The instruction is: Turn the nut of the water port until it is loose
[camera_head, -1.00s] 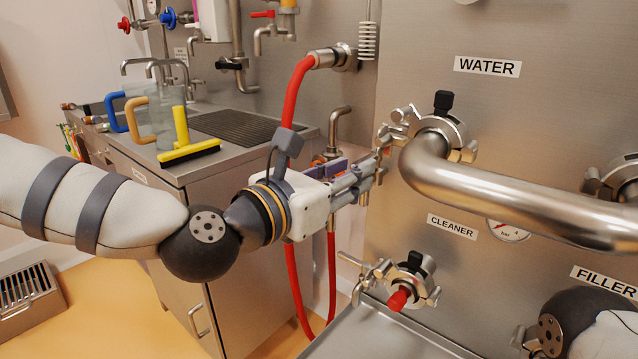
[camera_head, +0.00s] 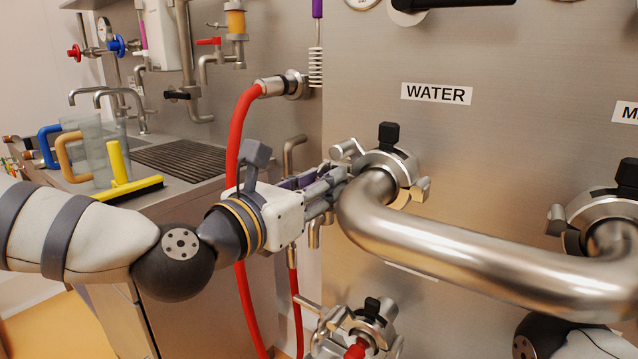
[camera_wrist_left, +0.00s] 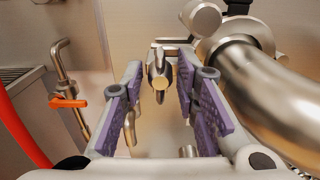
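The water port, under the WATER label (camera_head: 436,93), has a steel clamp with a winged nut (camera_head: 347,150) on its left side and a black knob on top. A thick bent steel pipe (camera_head: 470,238) comes out of the port. My left gripper (camera_head: 338,178) reaches in from the left, close to the nut. In the left wrist view its two purple-padded fingers are apart, with the nut's wing (camera_wrist_left: 158,72) in the gap between their tips. I see no clear contact with either finger. My right gripper is not in view; only part of my right arm shows at bottom right.
The pipe runs close along the right of my left gripper. Another port clamp (camera_head: 350,332) stands below, and one (camera_head: 590,215) is at right. A red hose (camera_head: 240,140) hangs behind my left wrist. A sink counter with jugs and a yellow squeegee (camera_head: 128,185) is at left.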

